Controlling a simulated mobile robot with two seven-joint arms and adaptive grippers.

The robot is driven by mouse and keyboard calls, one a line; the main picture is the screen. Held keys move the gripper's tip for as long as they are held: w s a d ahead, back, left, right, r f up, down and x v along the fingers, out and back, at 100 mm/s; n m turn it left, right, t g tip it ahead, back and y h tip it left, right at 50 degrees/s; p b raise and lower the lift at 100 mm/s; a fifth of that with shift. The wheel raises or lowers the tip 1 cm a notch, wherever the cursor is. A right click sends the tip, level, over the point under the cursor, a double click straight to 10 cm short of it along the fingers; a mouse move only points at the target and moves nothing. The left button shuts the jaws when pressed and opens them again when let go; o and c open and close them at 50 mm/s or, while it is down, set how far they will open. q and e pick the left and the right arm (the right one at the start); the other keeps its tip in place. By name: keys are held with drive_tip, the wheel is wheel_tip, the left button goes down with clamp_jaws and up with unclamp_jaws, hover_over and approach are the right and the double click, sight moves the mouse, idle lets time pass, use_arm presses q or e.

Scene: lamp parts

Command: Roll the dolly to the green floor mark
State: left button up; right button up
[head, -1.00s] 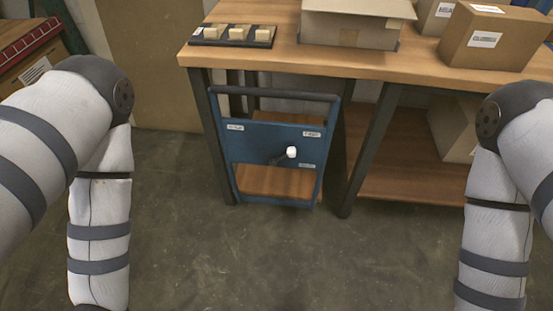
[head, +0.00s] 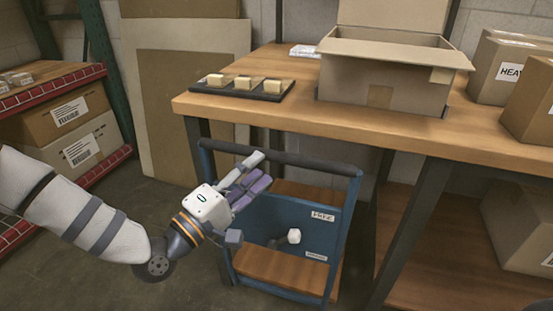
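The dolly (head: 290,222) is a blue upright panel frame with a dark handle bar (head: 318,166) on top and a wooden deck (head: 285,270) below. It stands upright at the front of the workbench. A white-tipped knob (head: 293,236) shows on it. My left gripper (head: 264,170) is at the left part of the handle bar, its fingers apart and overlapping the bar in the picture. I cannot tell whether they touch it. My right gripper is out of view. No green floor mark shows.
The workbench (head: 330,118) carries a tray with cream blocks (head: 243,87), an open carton (head: 385,75) and closed boxes. Its legs stand close beside the dolly. A red-edged shelf (head: 75,95) with boxes is at the left. Bare floor shows at the lower left.

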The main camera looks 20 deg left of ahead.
sight(270, 160)
use_arm(q)
drive_tip(key=x, duration=0.5)
drive_tip(key=shift+w+d, duration=0.15)
drive_tip(key=shift+w, duration=0.2)
clamp_jaws()
